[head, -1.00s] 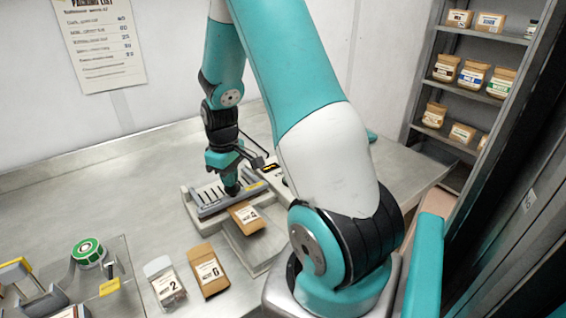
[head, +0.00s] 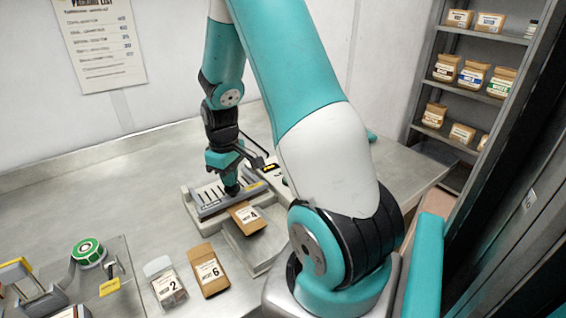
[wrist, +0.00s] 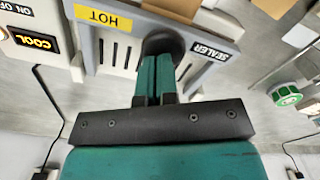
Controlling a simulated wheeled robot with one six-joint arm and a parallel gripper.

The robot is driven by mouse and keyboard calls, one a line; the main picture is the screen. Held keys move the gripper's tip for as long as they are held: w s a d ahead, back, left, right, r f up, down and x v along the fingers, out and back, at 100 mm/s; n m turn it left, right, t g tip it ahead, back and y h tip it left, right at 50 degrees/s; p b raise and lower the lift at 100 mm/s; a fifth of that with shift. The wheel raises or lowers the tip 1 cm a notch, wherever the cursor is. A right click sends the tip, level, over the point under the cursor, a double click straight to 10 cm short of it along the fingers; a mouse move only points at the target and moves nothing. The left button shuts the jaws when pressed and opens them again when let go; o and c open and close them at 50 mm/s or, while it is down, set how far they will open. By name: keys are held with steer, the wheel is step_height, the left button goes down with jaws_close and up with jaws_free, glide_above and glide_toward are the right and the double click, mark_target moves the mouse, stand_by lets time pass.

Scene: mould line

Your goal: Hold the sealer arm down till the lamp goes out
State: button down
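The grey sealer (head: 205,212) stands on the metal bench, and its slotted arm (wrist: 118,52) carries a yellow HOT label and a SEALER label in the wrist view. The arm looks lowered. My gripper (head: 231,188) points down at it. In the wrist view my gripper (wrist: 158,60) has its fingers together, with the tips against a round dark knob (wrist: 163,42) on the arm. I cannot tell how firmly they press. A small sign reading COOL (wrist: 35,40) is lit amber beside an ON OFF marking; it also shows in the head view (head: 269,168).
A brown pouch marked 4 (head: 247,217) lies at the sealer's front. Pouches marked 6 (head: 208,272) and 2 (head: 167,283) lie nearer. A green tape roll (head: 88,252) is at left. A shelf (head: 468,90) of pouches stands at right. The bench's back left is clear.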

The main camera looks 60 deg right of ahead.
step_height(320, 180, up, 10)
steer(key=p, duration=0.8)
steer(key=shift+p, duration=0.3)
stand_by(0.5)
stand_by(0.5)
steer(key=s+a+r+n+t+y+b, duration=0.1)
steer(key=a+r+n+b, duration=0.15)
steer(key=a, duration=0.75)
steer(key=s+a+r+n+y+b, duration=0.1)
steer(key=a+r+b, duration=0.15)
steer(key=a, duration=0.65)
steer(key=s+a+r+n+g+y+b, duration=0.1)
steer(key=s+a+r, duration=0.3)
steer(key=s+a, duration=0.8)
steer(key=shift+s+a+n+y+b, duration=0.25)
steer(key=shift+s+n+y+b, duration=0.35)
steer(key=shift+s+n+b, duration=0.3)
